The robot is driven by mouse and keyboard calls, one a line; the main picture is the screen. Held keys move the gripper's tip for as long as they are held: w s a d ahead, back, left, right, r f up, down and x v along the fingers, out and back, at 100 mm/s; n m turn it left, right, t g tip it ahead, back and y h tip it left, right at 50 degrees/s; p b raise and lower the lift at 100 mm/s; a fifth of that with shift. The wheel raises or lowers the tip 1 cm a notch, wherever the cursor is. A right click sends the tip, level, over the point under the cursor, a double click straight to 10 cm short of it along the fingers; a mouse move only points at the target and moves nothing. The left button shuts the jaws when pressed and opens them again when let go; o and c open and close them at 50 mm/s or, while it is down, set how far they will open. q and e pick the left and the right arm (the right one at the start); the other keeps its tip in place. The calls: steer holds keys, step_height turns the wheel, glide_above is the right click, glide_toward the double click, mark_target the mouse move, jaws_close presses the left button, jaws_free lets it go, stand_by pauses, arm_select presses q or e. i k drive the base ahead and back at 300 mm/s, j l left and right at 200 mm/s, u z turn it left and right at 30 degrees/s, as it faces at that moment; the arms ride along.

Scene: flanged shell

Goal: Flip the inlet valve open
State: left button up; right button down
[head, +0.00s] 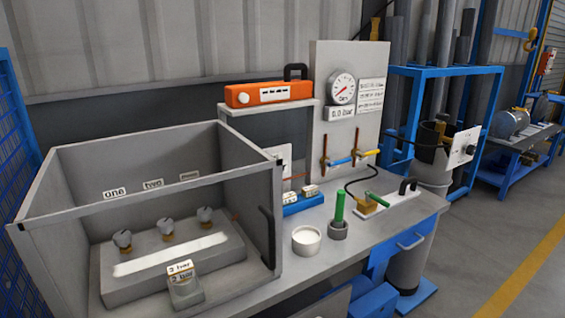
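A grey upright panel (320,75) stands at the back of the bench. Low on it are two small valves on copper-coloured upright pipes, one with a blue lever (342,161) and one with a yellow-orange lever (369,153). Both levers point out to the right, roughly level. I cannot read which is the inlet valve. Above them a round gauge (343,88) has a red needle, with a display (341,113) reading 0.0 bar. Neither of my grippers is in view.
An open-topped grey enclosure (150,150) with several knobs fills the left of the bench. An orange case (268,93) sits on a shelf. A white cup (306,240), a green-handled tool (339,210) and a black hose (362,180) stand before the panel.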

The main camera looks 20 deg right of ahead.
mark_target(330, 164)
steer(key=i+l+u, duration=0.15)
steer(key=l+u, duration=0.2)
steer(key=l, duration=0.55)
steer(key=i+l+u, duration=0.1)
steer(key=l+u, duration=0.25)
steer(key=l, duration=0.6)
